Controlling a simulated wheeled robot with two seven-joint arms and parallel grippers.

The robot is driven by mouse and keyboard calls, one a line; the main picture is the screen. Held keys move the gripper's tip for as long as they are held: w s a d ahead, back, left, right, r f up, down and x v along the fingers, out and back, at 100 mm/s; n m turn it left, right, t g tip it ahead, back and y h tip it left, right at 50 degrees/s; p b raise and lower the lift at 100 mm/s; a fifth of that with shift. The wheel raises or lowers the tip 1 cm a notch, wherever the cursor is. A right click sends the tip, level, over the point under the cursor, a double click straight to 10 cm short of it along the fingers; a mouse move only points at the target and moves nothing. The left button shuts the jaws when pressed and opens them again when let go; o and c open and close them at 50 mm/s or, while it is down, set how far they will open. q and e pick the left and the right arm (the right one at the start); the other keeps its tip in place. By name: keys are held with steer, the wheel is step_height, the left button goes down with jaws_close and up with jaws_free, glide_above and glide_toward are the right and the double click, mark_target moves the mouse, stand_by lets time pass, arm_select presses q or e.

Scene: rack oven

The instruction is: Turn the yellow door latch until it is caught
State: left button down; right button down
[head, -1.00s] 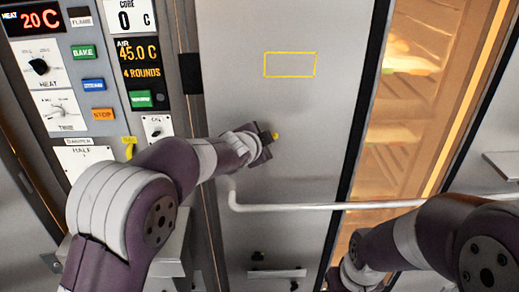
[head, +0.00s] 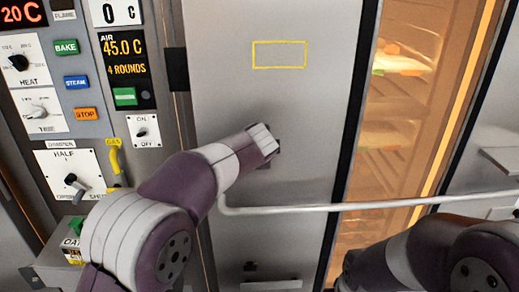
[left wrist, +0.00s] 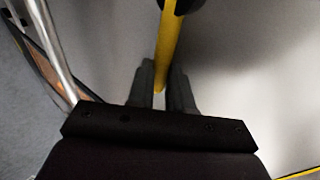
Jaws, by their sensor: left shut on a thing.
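The yellow latch (left wrist: 169,45) is a straight yellow bar in the left wrist view. It runs down from a dark round pivot (left wrist: 184,5) at the top edge to between my fingers. My left gripper (left wrist: 162,72) is shut on its lower end. In the head view my left wrist is against the grey door (head: 225,105), and it hides the latch and most of the gripper. Whether the latch is caught cannot be told. My right arm shows at the bottom right of the head view, but its gripper does not.
A long pale handle bar (head: 330,208) crosses below my left wrist. A control panel (head: 88,90) with knobs, buttons and a yellow gas lever (head: 115,160) stands to the left. A glass window (head: 405,110) onto lit racks is at the right. A yellow outlined rectangle (head: 279,55) marks the door.

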stand_by(0.3)
arm_select(q)
steer(key=c, duration=1)
jaws_free()
steer(key=shift+d, duration=0.1)
steer(key=shift+c, duration=0.2)
steer(key=shift+s, duration=0.1)
steer(key=b+v, duration=0.2)
steer(key=v, duration=1)
steer(key=shift+s, duration=0.25)
steer(key=shift+r, duration=0.15)
